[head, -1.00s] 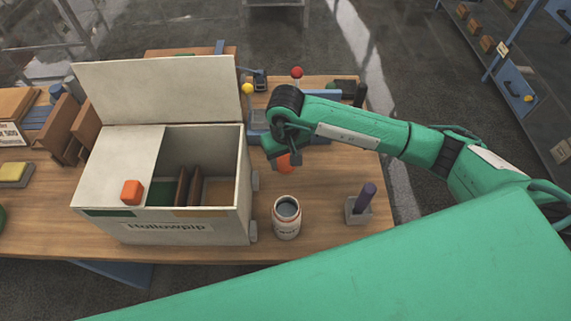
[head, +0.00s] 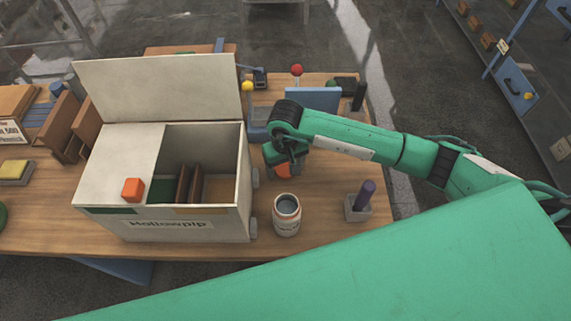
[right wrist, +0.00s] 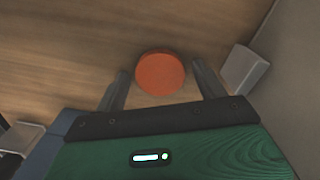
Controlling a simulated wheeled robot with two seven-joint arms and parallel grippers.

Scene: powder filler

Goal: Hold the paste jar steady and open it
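The paste jar (head: 287,217) stands upright on the table, right of the white box. Its mouth is uncovered and shows grey contents. A round orange disc, seemingly its lid (head: 283,171), is behind the jar, partly hidden under my right gripper (head: 285,165). In the right wrist view the lid (right wrist: 160,73) sits between the spread fingers of the right gripper (right wrist: 162,85), with gaps on both sides. Whether it lies flat on the table is hard to tell. My left gripper is out of view, and nothing is seen holding the jar.
A white box (head: 187,229) with a raised flap stands left of the jar, an orange cube (head: 133,189) on top. A grey holder (head: 357,209) with a purple-handled tool is to the right. A blue panel (head: 313,98) stands behind my right arm. Table between jar and holder is clear.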

